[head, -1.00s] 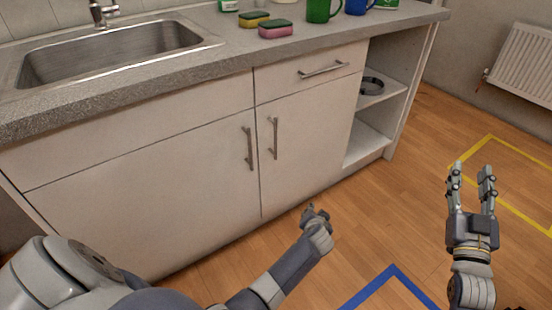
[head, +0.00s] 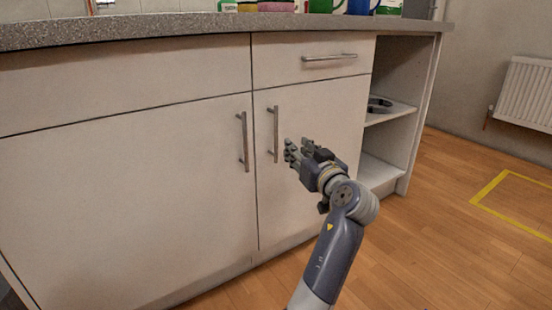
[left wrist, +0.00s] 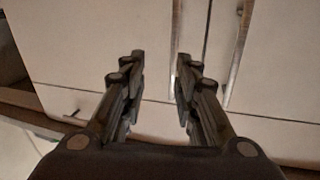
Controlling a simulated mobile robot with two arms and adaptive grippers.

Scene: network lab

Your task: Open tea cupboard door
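The cupboard has two white doors, both shut: a wide left door (head: 120,190) and a narrower right door (head: 300,115). No label shows which is the tea cupboard. Their upright metal bar handles, the left door's handle (head: 243,142) and the right door's handle (head: 273,133), flank the gap between them. My left gripper (head: 297,149) is open and empty in front of the right door, just right of its handle in the head view. In the left wrist view, which looks upside down, the open left gripper (left wrist: 160,72) has the right door's handle (left wrist: 178,30) near one finger. My right gripper is out of view.
A drawer (head: 310,60) with a horizontal handle sits above the right door, under the grey worktop (head: 150,30). Open shelves (head: 385,112) stand to the right. Mugs and sponges are at the top edge. Wooden floor (head: 440,230) lies clear toward a radiator (head: 525,92).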

